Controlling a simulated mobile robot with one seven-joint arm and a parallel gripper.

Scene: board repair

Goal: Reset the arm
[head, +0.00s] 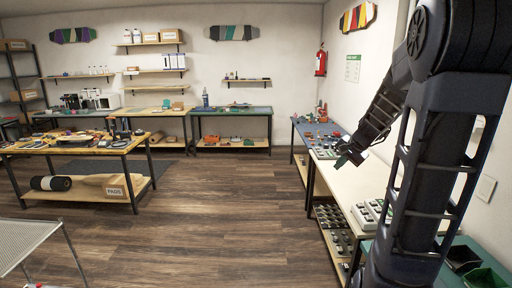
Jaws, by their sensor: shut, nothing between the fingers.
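My arm rises at the right of the head view and bends forward and down over the right-hand bench. My gripper (346,158) is at its end, small and dark, above the far part of the pale bench top (350,183). It looks shut, with nothing seen in it. Its fingertips are too small to make out in detail.
The pale bench runs along the right wall, with a blue-topped bench (303,128) beyond it. A cluttered wooden workbench (128,147) stands at the left, and a metal-topped table (25,240) at the lower left. The wooden floor (220,220) between them is clear.

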